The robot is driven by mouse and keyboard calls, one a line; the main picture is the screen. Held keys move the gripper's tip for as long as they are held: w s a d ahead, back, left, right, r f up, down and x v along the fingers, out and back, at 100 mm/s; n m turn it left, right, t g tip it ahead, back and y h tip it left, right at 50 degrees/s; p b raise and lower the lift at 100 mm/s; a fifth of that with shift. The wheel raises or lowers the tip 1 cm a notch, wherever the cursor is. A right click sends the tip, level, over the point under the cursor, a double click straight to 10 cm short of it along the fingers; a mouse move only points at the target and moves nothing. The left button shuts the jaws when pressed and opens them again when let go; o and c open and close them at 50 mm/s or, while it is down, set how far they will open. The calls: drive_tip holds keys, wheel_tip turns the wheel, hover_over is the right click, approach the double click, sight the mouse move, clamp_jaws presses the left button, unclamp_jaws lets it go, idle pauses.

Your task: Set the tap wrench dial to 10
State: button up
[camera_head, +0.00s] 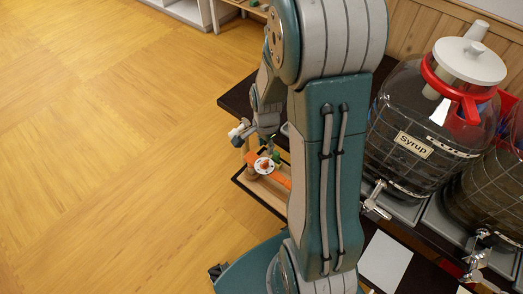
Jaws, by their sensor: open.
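A small white round dial (263,166) with a red-orange centre lies at the near left of the dark table, by a wooden frame. An orange bar (281,180) extends from it to the right, partly hidden by my arm. The dial's marks are too small to read. My gripper (268,149) points down just above the dial. It looks open, with nothing seen between its fingers. I cannot tell if it touches the dial.
A big glass jar labelled Syrup (411,146) stands right of my arm, with a metal tap (375,201) at its front. A second jar (499,190) with a tap (478,262) stands farther right. Wooden floor (110,150) at left is clear.

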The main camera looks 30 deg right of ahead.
sight(264, 162)
drive_tip(key=shift+f, duration=0.65)
drive_tip(key=shift+a+f, duration=0.25)
drive_tip(key=shift+f, duration=0.9)
drive_tip(key=shift+d+f, duration=0.15)
drive_tip(key=shift+f, duration=1.9)
drive_tip(key=shift+f, duration=0.2)
drive_tip(key=shift+c, duration=0.3)
clamp_jaws()
